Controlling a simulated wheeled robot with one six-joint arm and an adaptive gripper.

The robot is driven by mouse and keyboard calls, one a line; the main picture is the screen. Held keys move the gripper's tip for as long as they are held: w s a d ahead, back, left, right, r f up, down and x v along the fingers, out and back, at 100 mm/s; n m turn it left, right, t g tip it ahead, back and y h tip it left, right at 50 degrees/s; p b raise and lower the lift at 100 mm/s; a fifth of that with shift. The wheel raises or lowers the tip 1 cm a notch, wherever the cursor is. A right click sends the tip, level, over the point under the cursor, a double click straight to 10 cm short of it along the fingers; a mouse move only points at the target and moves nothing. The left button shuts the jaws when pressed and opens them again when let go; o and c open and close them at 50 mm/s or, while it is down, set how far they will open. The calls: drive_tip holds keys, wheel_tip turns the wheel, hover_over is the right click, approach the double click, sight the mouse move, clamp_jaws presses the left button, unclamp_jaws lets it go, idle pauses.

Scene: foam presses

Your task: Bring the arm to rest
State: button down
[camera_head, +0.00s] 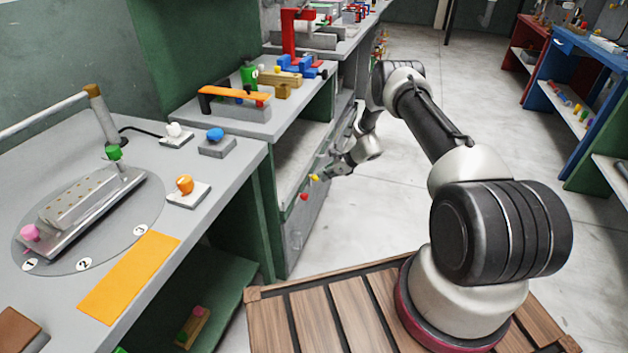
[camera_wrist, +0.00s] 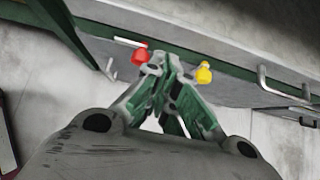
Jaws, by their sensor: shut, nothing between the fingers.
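My gripper (camera_head: 322,170) hangs at the end of my folded arm, in front of the drawer fronts of the middle bench. In the wrist view my gripper (camera_wrist: 168,68) is shut and empty, its green-grey fingers together. A red knob (camera_head: 305,197) and a yellow knob (camera_head: 314,177) stand out from the bench front by the fingertips. In the wrist view the red knob (camera_wrist: 141,55) is left of the fingertips and the yellow knob (camera_wrist: 204,73) is right of them. I cannot tell whether the fingers touch either knob.
The left bench (camera_head: 228,165) carries a press plate (camera_head: 95,205), colored buttons and an orange mat (camera_head: 130,278). Open floor (camera_head: 385,215) lies right of the benches. Blue shelves (camera_head: 575,95) stand far right.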

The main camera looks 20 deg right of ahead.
drive_tip(key=s+d+r+n+g, duration=0.2)
drive_tip(key=s+r+n, duration=0.15)
drive_tip(key=s, duration=0.45)
drive_tip(key=s+d+r+n+g, duration=0.25)
drive_tip(key=s+n, duration=0.25)
drive_tip(key=s, duration=0.3)
drive_tip(key=s+d+r+n+t+h, duration=0.1)
drive_tip(key=s+r+n, duration=0.4)
drive_tip(key=s+r, duration=0.6)
drive_tip(key=s+r+n+t+h, duration=0.1)
drive_tip(key=s+r+n+h, duration=0.3)
drive_tip(key=s+r, duration=0.8)
drive_tip(key=s+d+r+n+t+h, duration=0.1)
drive_tip(key=s+r+n, duration=0.6)
drive_tip(key=r, duration=1.7)
drive_tip(key=s+t+h, duration=0.1)
drive_tip(key=s, duration=0.3)
drive_tip(key=shift+s+d+r, duration=0.35)
drive_tip(key=shift+s+r, duration=0.05)
drive_tip(key=c, duration=2.2)
unclamp_jaws()
